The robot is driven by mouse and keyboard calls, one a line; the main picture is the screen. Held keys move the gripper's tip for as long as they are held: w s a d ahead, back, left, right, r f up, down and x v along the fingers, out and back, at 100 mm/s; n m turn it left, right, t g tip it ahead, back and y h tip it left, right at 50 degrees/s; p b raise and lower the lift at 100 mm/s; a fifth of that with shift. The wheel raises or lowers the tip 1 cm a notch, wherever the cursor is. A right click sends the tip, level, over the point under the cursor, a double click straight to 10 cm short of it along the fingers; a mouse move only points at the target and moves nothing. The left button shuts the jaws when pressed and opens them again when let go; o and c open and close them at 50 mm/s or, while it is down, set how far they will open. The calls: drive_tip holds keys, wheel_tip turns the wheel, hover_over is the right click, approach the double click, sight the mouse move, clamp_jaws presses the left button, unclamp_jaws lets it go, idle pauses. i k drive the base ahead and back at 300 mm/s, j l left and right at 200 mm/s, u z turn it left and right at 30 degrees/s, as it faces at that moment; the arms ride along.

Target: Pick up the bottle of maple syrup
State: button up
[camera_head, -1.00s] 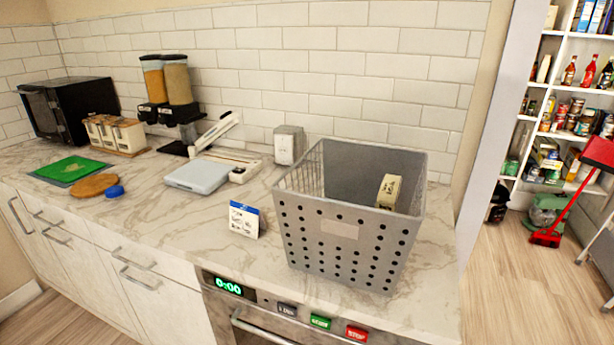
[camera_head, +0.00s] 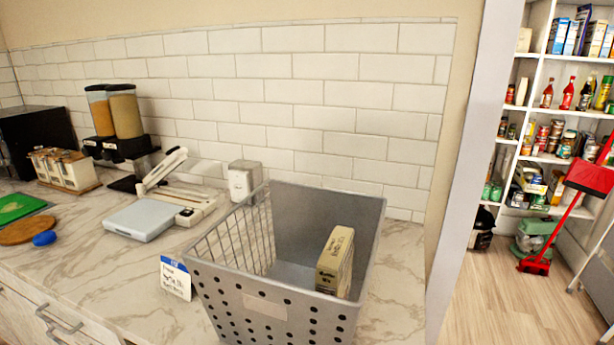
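I cannot make out a bottle of maple syrup for certain. Several small bottles stand on the white corner shelving (camera_head: 548,63) at the right of the head view. They include a red bottle (camera_head: 568,94), another red-topped bottle (camera_head: 547,93) and a dark bottle (camera_head: 586,94) with a red cap. Their labels are too small to read. My gripper is not in view.
A grey basket (camera_head: 268,310) on the marble counter (camera_head: 95,262) holds a yellowish box (camera_head: 336,262). A label card (camera_head: 176,279) stands beside it. A red broom and dustpan (camera_head: 590,178) stand before the shelving. Wooden floor (camera_head: 490,290) lies open at the lower right.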

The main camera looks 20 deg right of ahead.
sight(547, 97)
drive_tip(key=i+l+z, duration=0.15)
drive_tip(key=l+z, duration=0.15)
drive_tip(key=i+l+z, duration=0.25)
drive_tip(key=l, duration=0.15)
drive_tip(key=i+l+z, duration=0.5)
drive_tip(key=i+l, duration=0.6)
drive_tip(key=i+l+z, duration=0.2)
drive_tip(key=i+l, duration=0.9)
drive_tip(key=i, duration=0.15)
drive_tip(key=i+l, duration=0.35)
drive_tip(key=i, duration=0.2)
